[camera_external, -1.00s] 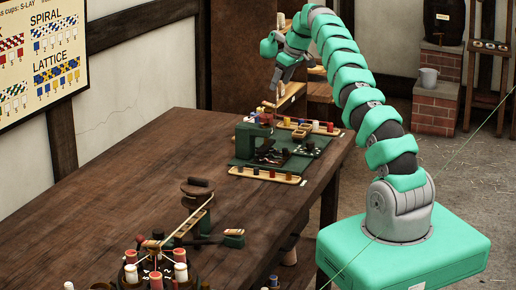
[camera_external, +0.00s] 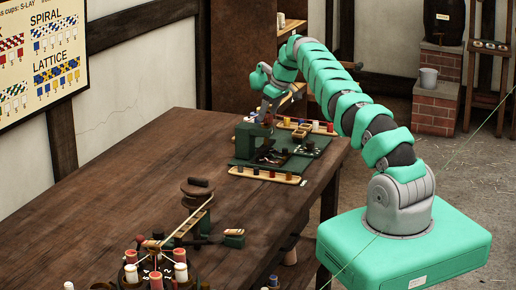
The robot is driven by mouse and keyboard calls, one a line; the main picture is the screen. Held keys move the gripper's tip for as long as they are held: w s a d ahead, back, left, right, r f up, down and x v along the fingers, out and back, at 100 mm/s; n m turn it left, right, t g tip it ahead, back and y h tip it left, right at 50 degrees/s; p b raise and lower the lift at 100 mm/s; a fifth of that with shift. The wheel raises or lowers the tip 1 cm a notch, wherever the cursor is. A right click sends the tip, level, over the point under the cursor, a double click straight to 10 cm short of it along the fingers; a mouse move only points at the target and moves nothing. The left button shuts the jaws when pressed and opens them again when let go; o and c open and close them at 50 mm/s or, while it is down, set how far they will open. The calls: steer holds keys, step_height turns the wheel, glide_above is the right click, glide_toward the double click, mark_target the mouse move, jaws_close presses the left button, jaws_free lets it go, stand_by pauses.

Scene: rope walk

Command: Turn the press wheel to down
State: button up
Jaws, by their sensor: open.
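The small dark green press (camera_external: 248,142) stands on a green board at the far end of the workbench. A small reddish part (camera_external: 267,120) shows at its top; I cannot make out the press wheel or its setting clearly. My gripper (camera_external: 267,113) points down just above the top of the press. It is open, and its fingers are small and partly merge with the press top, so I cannot tell whether they touch it or stand around it.
A tray of coloured spools (camera_external: 268,175) lies in front of the press, with another row (camera_external: 314,127) behind. A wooden winder (camera_external: 197,188) and a spool carousel (camera_external: 155,272) stand nearer. The bench middle (camera_external: 130,170) is clear.

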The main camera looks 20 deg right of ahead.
steer(key=shift+w+a+f, duration=0.15)
steer(key=shift+f, duration=0.35)
steer(key=c, duration=1)
